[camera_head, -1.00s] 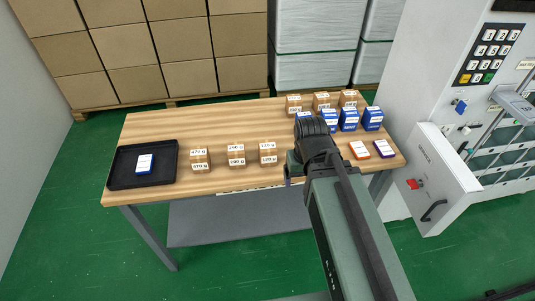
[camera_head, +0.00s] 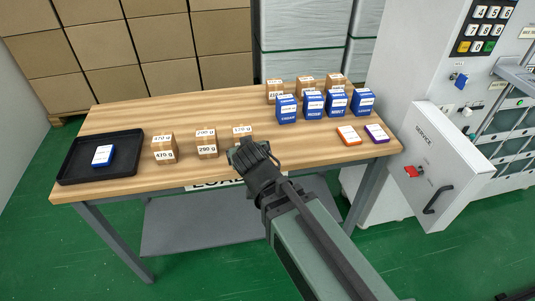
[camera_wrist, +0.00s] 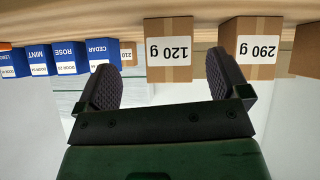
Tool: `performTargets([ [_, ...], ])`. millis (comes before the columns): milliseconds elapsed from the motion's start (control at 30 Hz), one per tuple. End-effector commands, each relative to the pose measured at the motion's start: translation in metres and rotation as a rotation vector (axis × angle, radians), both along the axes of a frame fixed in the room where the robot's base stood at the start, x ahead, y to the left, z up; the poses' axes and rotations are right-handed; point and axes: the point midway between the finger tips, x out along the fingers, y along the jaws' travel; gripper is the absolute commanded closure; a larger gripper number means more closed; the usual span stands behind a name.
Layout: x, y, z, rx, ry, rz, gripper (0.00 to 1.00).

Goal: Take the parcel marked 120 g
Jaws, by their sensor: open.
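The parcel marked 120 g (camera_head: 243,133) is a small brown box with a white label, standing on the wooden table near its front edge. In the head view my gripper (camera_head: 250,150) is just in front of it and hides its lower part. The wrist view shows the same 120 g parcel (camera_wrist: 169,50) upside down, ahead of my open fingers. My gripper (camera_wrist: 163,88) is empty there, with the parcel beyond the fingertips and roughly between them. I cannot tell the exact gap.
Parcels marked 290 g (camera_head: 206,146) and 470 g (camera_head: 163,150) stand to the left. A black tray (camera_head: 68,168) holds a blue-white box. Several blue boxes (camera_head: 313,105), brown parcels and two flat cards (camera_head: 348,135) are at the right.

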Motion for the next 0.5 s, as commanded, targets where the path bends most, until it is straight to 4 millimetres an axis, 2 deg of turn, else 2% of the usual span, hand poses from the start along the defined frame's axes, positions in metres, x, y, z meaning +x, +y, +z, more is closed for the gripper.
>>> performTargets([
  [33,0.008,0.003,0.017,0.039,-0.073,0.002,0.06],
  [133,0.015,0.010,0.030,0.113,-0.155,0.005,0.06],
  [267,0.018,0.011,0.028,0.130,-0.155,-0.003,0.06],
  [400,0.035,0.013,0.017,0.130,-0.155,-0.004,0.06],
  [500,0.038,0.012,0.017,0.129,-0.154,-0.004,0.06],
])
